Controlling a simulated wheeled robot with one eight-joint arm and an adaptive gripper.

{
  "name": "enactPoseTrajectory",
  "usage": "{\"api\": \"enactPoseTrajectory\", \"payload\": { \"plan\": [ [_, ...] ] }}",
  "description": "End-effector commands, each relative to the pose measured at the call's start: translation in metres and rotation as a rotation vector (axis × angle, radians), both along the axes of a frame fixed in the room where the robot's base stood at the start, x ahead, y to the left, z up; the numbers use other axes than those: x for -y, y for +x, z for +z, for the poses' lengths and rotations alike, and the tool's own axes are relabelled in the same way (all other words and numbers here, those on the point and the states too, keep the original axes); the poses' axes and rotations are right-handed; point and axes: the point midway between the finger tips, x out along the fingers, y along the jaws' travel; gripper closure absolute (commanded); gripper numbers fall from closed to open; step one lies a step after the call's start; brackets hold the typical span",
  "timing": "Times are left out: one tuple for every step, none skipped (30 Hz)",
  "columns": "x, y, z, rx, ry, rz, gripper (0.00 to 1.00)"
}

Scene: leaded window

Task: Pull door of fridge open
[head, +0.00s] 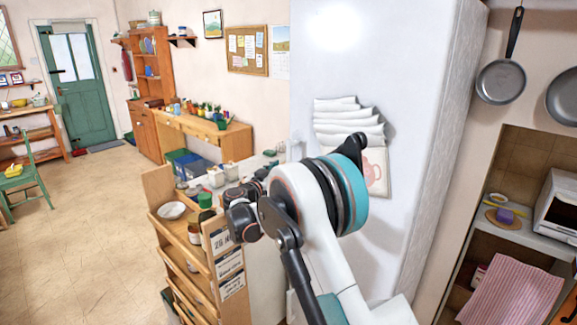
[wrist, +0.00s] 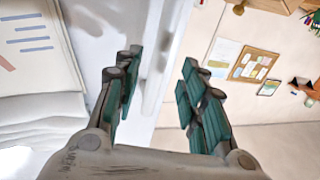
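The white fridge (head: 345,65) fills the middle right of the head view, with papers (head: 345,115) and a teapot picture on its face. In the wrist view its white front (wrist: 100,45) is at the left, beside the papers (wrist: 35,60). A pale upright strip (wrist: 156,70), which looks like the fridge handle, shows between the two fingers of my gripper (wrist: 160,64). The fingers are apart, one on each side of the strip, with nothing gripped. Whether either finger touches it, I cannot tell. In the head view my arm hides most of the gripper.
A wooden rack (head: 190,250) with jars and a bowl stands close by, left of my arm. Pans (head: 501,82) hang at the right above a shelf with a microwave (head: 556,215). The floor (head: 80,240) at the left is mostly clear.

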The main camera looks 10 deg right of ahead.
Motion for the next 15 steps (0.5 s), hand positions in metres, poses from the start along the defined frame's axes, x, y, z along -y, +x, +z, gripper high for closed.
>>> {"api": "enactPoseTrajectory", "payload": {
  "plan": [
    [0.008, 0.008, -0.001, 0.0, 0.0, -0.002, 0.62],
    [0.011, 0.012, -0.001, 0.0, 0.0, -0.002, 0.62],
    [0.016, 0.017, -0.001, 0.0, 0.0, -0.002, 0.62],
    [0.019, 0.021, 0.0, 0.0, 0.0, -0.002, 0.62],
    [0.022, 0.025, 0.0, 0.0, 0.0, -0.002, 0.62],
    [0.026, 0.029, -0.001, 0.0, 0.0, -0.002, 0.62],
    [0.028, 0.032, -0.001, 0.0, 0.0, -0.001, 0.62],
    [0.03, 0.035, 0.0, 0.0, 0.0, -0.001, 0.62],
    [0.033, 0.038, 0.0, 0.0, 0.0, -0.001, 0.62],
    [0.035, 0.039, 0.0, 0.0, 0.0, -0.001, 0.62],
    [0.036, 0.041, 0.0, 0.0, 0.0, -0.001, 0.62],
    [0.038, 0.043, 0.0, 0.0, 0.0, -0.001, 0.62],
    [0.038, 0.044, 0.0, 0.0, 0.0, 0.0, 0.62],
    [0.039, 0.045, 0.0, 0.0, 0.0, 0.0, 0.62],
    [0.04, 0.045, 0.0, 0.0, 0.0, 0.0, 0.62]
  ]
}}
